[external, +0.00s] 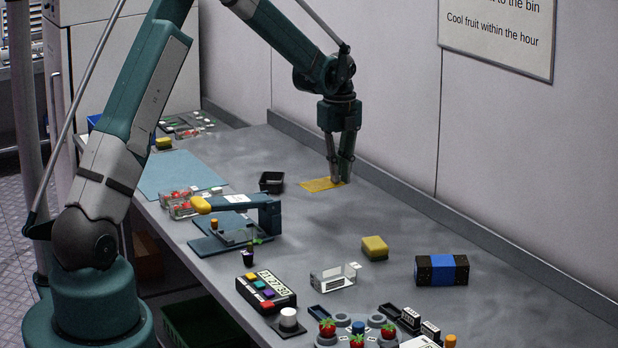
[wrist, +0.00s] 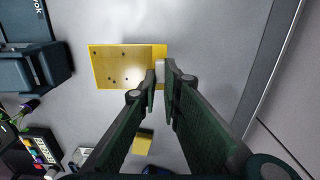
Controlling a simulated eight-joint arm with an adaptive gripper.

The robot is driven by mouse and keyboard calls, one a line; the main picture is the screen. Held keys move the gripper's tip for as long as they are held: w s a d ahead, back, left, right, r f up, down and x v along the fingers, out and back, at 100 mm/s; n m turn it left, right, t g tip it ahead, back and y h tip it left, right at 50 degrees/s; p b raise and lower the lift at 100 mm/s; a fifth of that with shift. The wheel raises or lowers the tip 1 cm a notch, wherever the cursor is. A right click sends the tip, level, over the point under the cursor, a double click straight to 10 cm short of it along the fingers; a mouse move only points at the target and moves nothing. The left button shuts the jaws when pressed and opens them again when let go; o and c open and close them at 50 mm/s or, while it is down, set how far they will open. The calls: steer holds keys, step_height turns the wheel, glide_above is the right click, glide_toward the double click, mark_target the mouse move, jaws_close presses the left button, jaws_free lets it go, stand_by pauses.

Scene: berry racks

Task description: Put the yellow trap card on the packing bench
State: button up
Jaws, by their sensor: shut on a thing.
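The yellow trap card (external: 320,185) is a flat yellow sheet at the back of the grey bench (external: 330,232), near the wall. In the wrist view the card (wrist: 120,68) shows several dark specks. My gripper (external: 341,181) points down and is shut on the card's right edge; its fingertips (wrist: 163,75) cover part of that edge. A small pale patch shows by the fingertips. No sign names the bench as the packing bench.
A black tray (external: 271,182) stands left of the card. A blue-handled sealer-like device (external: 240,222), a keypad box (external: 266,291), a yellow sponge (external: 374,248) and a black-and-blue block (external: 441,270) stand nearer. A blue mat (external: 180,173) lies further left. Bare bench surrounds the card's front.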

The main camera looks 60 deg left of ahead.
stand_by(0.3)
steer(key=s+a+n, duration=0.1)
steer(key=s+a, duration=0.3)
steer(key=a, duration=0.9)
steer(key=n, duration=0.3)
glide_above(184, 178)
steer(key=shift+s+d+r, duration=0.1)
steer(key=shift+r, duration=0.2)
steer(key=shift+f, duration=3.15)
steer(key=shift+f, duration=0.1)
steer(key=shift+f, duration=1.75)
